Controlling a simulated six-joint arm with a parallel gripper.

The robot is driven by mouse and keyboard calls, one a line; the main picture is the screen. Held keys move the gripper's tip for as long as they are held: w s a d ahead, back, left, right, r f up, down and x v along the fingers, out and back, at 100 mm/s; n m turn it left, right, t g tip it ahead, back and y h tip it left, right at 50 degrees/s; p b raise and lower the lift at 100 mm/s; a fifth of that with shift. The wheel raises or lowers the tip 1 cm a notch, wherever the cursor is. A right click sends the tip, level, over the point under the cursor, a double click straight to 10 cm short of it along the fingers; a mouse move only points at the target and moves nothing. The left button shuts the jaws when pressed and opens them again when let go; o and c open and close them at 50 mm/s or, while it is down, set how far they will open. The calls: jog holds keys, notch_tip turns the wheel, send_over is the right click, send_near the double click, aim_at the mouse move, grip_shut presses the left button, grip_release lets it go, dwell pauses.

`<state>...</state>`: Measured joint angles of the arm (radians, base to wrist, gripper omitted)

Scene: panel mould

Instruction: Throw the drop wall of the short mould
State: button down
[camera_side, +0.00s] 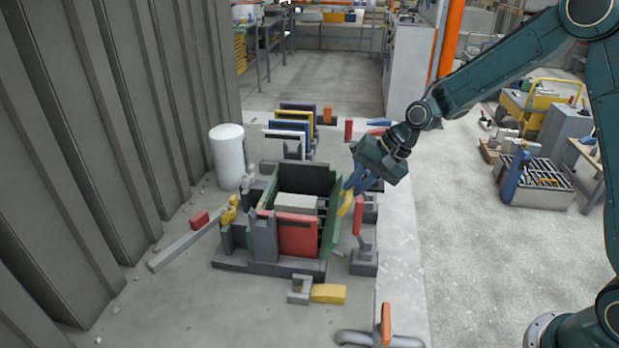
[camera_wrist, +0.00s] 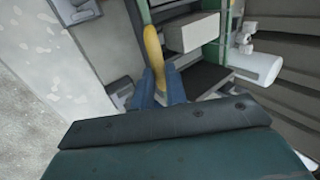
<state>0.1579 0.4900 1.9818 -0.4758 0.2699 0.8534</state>
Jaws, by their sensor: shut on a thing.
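The mould (camera_side: 265,266) stands on the floor at the middle of the side view, with a red front panel (camera_side: 297,234), a dark back panel (camera_side: 304,179) and a green wall (camera_side: 331,222) on its right. The green wall looks tilted outward at the top. A grey block (camera_side: 296,202) lies inside; it also shows in the wrist view (camera_wrist: 195,32). A yellow handle (camera_side: 345,204) stands beside the green wall. My gripper (camera_side: 351,187) has its blue fingers shut on this handle, which runs up from the fingers in the wrist view (camera_wrist: 152,45). The handle's lower joint is hidden.
Red-handled clamps (camera_side: 358,217) stand just right of the mould. Coloured panels (camera_side: 297,122) are racked behind it, and a white cylinder (camera_side: 228,155) stands at the left. A yellow-ended piece (camera_side: 328,293) lies in front.

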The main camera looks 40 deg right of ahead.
jog(key=shift+s+d+f, duration=0.7)
jog(key=shift+s+f, duration=0.05)
jog(key=shift+s, duration=0.05)
jog(key=c, duration=1.4)
grip_release()
jog(key=shift+w+r, duration=0.1)
jog(key=v, duration=1.4)
